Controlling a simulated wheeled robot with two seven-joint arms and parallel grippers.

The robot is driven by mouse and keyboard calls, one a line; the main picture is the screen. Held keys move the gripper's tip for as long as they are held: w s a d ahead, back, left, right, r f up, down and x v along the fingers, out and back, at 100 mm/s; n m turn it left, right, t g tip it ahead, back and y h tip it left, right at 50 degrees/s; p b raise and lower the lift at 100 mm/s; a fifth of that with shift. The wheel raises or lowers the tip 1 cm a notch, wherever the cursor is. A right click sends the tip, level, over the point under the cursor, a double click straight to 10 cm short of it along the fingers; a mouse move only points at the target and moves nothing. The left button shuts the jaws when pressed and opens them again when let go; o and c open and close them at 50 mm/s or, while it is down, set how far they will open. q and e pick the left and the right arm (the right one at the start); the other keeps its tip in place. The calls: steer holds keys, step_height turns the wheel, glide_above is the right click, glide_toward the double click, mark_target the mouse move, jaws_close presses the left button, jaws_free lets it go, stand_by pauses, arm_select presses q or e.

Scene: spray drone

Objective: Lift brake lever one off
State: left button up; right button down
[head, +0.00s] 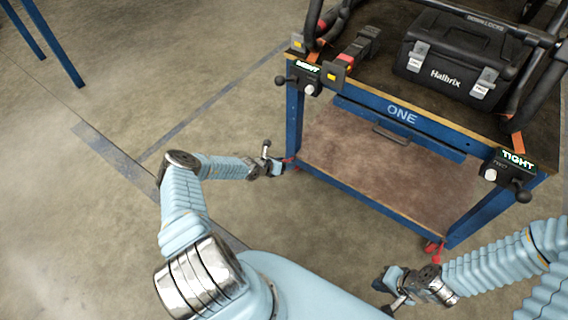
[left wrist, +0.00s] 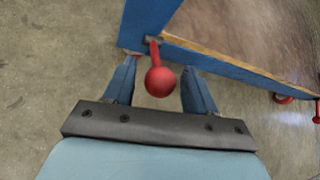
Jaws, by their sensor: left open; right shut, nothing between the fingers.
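The brake lever, a red rod with a ball end (left wrist: 160,82), sticks out from the foot of the blue cart's near-left leg in the left wrist view. In the head view only a bit of red (head: 289,160) shows there. My left gripper (head: 276,163) is open. In the left wrist view its two fingers (left wrist: 160,90) stand on either side of the red ball, with gaps to it. Whether this lever is up or down I cannot tell. The cart marked ONE (head: 350,203) fills the right of the head view. My right gripper (head: 384,294) is shut and empty, low at the right.
Another red lever (head: 434,248) is at the cart's near-right foot. The cart's top carries a black Halbrix case (head: 455,62), black tubes and two clamp boxes with lit signs, the right one (head: 516,163) reading TIGHT.

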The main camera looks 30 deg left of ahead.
arm_select(q)
steer(key=p+v, duration=0.2)
steer(key=v, duration=1.2)
steer(key=shift+p, duration=0.4)
steer(key=shift+f, duration=0.1)
steer(key=s+d+r+m+g+h, duration=0.15)
steer(key=s+d+m+g, duration=0.25)
steer(key=d+m, duration=0.55)
steer(key=s+d+m+g+h, duration=0.35)
steer(key=d+m, duration=0.25)
steer(key=d, duration=0.7)
steer(key=s+d+r+m+g+y, duration=0.1)
steer(key=s+d+r+m+y, duration=0.1)
steer(key=s+m, duration=0.4)
steer(key=s+d+r+m+g+y, duration=0.1)
steer(key=s+d+r+m, duration=0.4)
steer(key=m, duration=0.8)
steer(key=shift+s+d+r+y, duration=0.2)
steer(key=shift+s+d+y, duration=0.3)
steer(key=shift+s+d, duration=0.15)
